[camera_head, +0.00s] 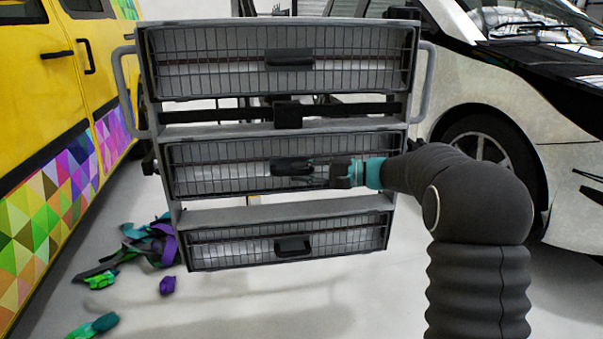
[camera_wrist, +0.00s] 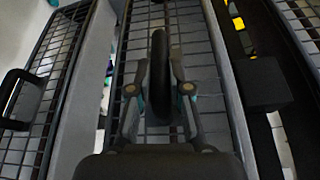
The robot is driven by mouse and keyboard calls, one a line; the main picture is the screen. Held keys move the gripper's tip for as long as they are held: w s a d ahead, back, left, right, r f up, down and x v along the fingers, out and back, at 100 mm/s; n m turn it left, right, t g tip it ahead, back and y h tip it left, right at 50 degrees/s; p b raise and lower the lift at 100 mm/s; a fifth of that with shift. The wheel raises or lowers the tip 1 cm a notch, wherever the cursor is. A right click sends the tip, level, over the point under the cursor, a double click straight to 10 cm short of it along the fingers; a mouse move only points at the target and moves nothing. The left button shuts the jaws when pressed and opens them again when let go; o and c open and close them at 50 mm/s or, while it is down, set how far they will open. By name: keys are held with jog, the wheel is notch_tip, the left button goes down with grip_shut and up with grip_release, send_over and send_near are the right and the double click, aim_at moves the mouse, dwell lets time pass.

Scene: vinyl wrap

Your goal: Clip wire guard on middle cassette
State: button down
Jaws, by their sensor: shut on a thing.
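The grey rack (camera_head: 330,208) holds three wide cassettes, one above another. The middle cassette's front carries a wire guard (camera_head: 222,172) with a black handle (camera_head: 288,165) at its centre. My gripper (camera_head: 318,170) reaches in from the right and is shut on that handle. In the wrist view the handle (camera_wrist: 159,65) stands between the two fingers of my gripper (camera_wrist: 159,95), with the wire guard (camera_wrist: 198,45) behind it. The guard appears to lie against the cassette front; its clips and edges are too small to judge.
The top guard (camera_head: 210,75) and bottom guard (camera_head: 345,240) have black handles too. A black block (camera_head: 288,114) sits between the top and middle cassettes. A yellow van (camera_head: 40,120) stands left, a white car (camera_head: 560,120) right. Coloured vinyl scraps (camera_head: 155,243) lie on the floor.

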jog(key=shift+w, duration=0.2)
dwell(0.4)
jog(key=shift+s+b, duration=0.4)
jog(key=shift+b, duration=0.1)
dwell(0.6)
jog(key=shift+w, duration=0.45)
dwell(1.8)
jog(key=c, duration=1)
grip_release()
jog(key=v, duration=1.2)
jog(key=shift+s, duration=0.1)
